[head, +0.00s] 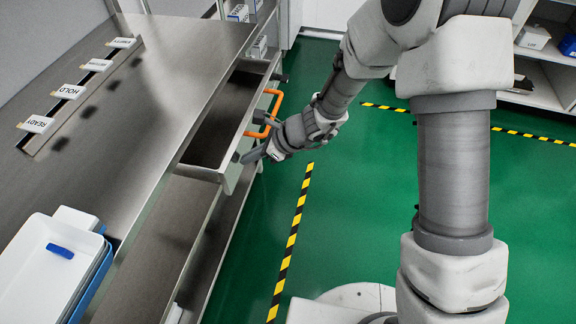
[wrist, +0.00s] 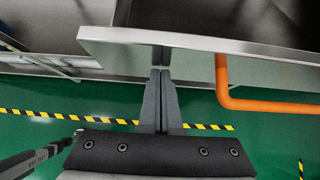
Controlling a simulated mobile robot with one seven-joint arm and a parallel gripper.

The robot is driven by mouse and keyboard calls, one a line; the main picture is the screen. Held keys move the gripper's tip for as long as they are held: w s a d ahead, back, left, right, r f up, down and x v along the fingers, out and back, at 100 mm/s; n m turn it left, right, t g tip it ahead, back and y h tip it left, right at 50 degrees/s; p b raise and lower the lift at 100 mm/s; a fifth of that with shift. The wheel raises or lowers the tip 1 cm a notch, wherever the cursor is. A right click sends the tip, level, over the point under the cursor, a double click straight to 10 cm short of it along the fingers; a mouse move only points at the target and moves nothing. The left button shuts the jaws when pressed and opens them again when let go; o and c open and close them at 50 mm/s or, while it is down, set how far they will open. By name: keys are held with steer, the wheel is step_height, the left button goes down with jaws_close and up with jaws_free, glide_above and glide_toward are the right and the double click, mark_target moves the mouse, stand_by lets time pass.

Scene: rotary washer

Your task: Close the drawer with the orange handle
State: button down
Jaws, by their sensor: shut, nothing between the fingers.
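The metal drawer (head: 213,133) is pulled out from under the steel bench and looks empty inside. Its orange handle (head: 268,110) stands out from the front panel. In the wrist view the orange handle (wrist: 262,105) is at the right and the drawer's front edge (wrist: 190,40) runs across the top. My gripper (head: 250,155) is at the near end of the drawer front, beside the handle and not around it. In the wrist view my gripper's fingers (wrist: 160,75) are shut together, with tips close to the drawer front. I cannot tell whether they touch it.
The steel bench (head: 135,120) carries labelled cards (head: 38,124) and a white tray (head: 45,270) with a blue item (head: 60,251). A shelf (head: 545,75) stands at the far right. The green floor (head: 345,200) with striped tape is clear before the drawer.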

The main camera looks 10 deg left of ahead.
mark_target(211, 160)
steer(key=a, duration=1.1)
steer(key=shift+w+a, duration=0.15)
steer(key=shift+w, duration=0.05)
steer(key=shift+a+r, duration=0.1)
steer(key=shift+a, duration=0.05)
steer(key=shift+a+r, duration=0.1)
